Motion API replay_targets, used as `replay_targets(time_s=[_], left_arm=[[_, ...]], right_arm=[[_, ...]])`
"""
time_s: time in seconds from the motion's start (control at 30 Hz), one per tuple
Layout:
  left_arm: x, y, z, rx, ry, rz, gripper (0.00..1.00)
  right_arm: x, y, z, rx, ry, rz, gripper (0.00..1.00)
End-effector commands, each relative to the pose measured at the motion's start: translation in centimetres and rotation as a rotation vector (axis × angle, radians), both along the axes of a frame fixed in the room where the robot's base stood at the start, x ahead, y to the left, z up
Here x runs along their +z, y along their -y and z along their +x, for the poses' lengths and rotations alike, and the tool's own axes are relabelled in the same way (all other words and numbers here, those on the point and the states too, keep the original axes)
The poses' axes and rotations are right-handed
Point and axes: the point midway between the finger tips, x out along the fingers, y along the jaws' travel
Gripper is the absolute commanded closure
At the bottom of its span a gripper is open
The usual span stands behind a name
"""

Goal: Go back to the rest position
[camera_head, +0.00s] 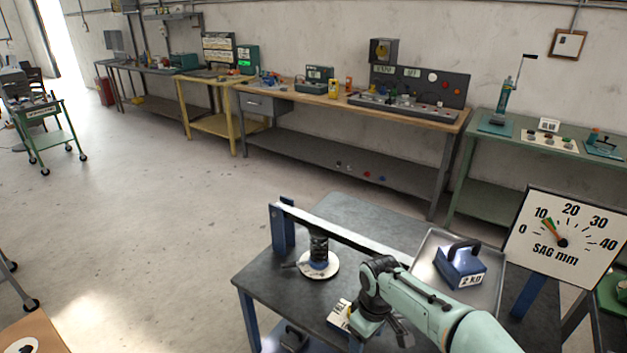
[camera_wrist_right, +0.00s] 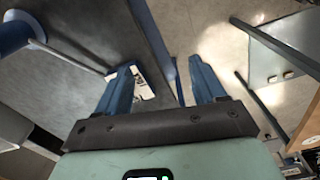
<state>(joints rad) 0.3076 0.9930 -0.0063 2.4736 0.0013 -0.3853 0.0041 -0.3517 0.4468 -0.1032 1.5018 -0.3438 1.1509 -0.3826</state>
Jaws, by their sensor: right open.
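My right arm comes in from the lower right over the dark workbench (camera_head: 345,215). My right gripper (camera_wrist_right: 163,66) is open and nothing shows held between its blue fingers. A blue 2 KG weight (camera_head: 460,268) with a black handle sits upright on a metal tray (camera_head: 432,248), behind my forearm. A black spring (camera_head: 319,248) stands on a round white base (camera_head: 320,266) under the pale lever bar (camera_head: 340,233). The SAG mm dial (camera_head: 562,243) has its needle near 10. My left gripper is not in view.
Long benches with instruments (camera_head: 350,98) line the wall. A green trolley (camera_head: 45,112) stands at far left. The concrete floor (camera_head: 150,210) left of the workbench is clear.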

Motion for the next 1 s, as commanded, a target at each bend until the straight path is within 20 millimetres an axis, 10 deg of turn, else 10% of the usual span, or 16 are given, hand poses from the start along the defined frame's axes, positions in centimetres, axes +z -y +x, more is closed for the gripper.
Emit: replay_targets(time_s=[0.03, 0.27, 0.5, 0.7, 1.0], left_arm=[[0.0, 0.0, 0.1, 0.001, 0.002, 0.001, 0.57], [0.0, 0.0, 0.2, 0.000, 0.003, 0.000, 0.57], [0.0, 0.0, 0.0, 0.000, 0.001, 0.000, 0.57], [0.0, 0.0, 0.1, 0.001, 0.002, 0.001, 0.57], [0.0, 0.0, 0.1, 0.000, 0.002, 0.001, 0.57]], right_arm=[[-4.8, 0.2, -1.0, -0.039, -0.051, 0.018, 0.31], [-19.8, 0.1, -6.6, -0.281, -0.140, 0.149, 0.31], [-31.8, 0.3, -19.3, -0.717, -0.241, 0.251, 0.31], [-34.5, 0.4, -27.4, -0.999, -0.271, 0.251, 0.31], [-34.7, 0.4, -29.6, -1.087, -0.269, 0.243, 0.31]])
